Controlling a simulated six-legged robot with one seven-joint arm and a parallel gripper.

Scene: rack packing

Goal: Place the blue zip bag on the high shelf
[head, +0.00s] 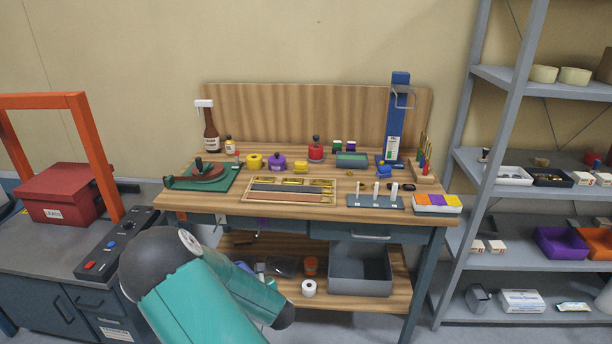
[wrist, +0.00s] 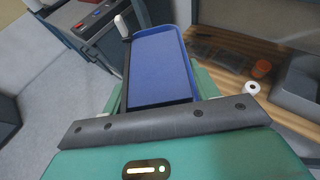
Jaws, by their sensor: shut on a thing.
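The blue zip bag (wrist: 160,68) fills the top centre of the wrist view as a flat blue shape with a dark edge and a small white piece at its upper left corner. My gripper (wrist: 157,92) is shut on it, with green jaw parts on both sides. In the head view my teal arm reaches down in front of the workbench and mostly hides my gripper and the bag. The high shelf (head: 510,78) is the top visible level of the grey rack at the right, well away from my arm, and its right part runs out of view.
Cream rolls (head: 575,75) stand on the high shelf, with bare room left of them. Lower rack levels hold trays, boxes and purple and orange bins (head: 560,243). The workbench (head: 290,215) is crowded with tools. A red box (head: 65,195) sits at left.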

